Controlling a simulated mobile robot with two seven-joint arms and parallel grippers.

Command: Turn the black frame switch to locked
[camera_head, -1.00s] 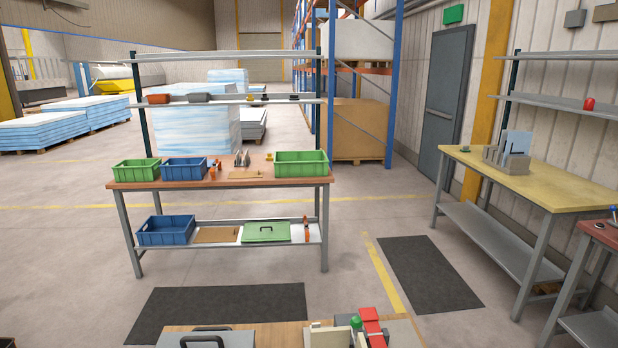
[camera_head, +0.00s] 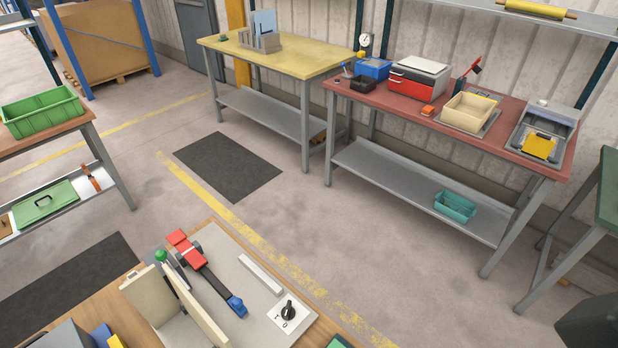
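A black rotary knob (camera_head: 288,311) sits on a small white plate (camera_head: 291,318) at the front right corner of the grey fixture board (camera_head: 243,262). Light marks like "1" and "0" show beside the knob; the marks are too small to tell whether either means locked. I see no other knob of this kind on the near bench. Neither of my grippers shows in the view, and nothing is touching the knob.
The wooden near bench (camera_head: 346,337) holds the fixture, with a red and black lever arm (camera_head: 205,262) and upright beige plates (camera_head: 199,308). A red-topped bench (camera_head: 400,110) and a yellow-topped bench (camera_head: 300,62) stand along the wall.

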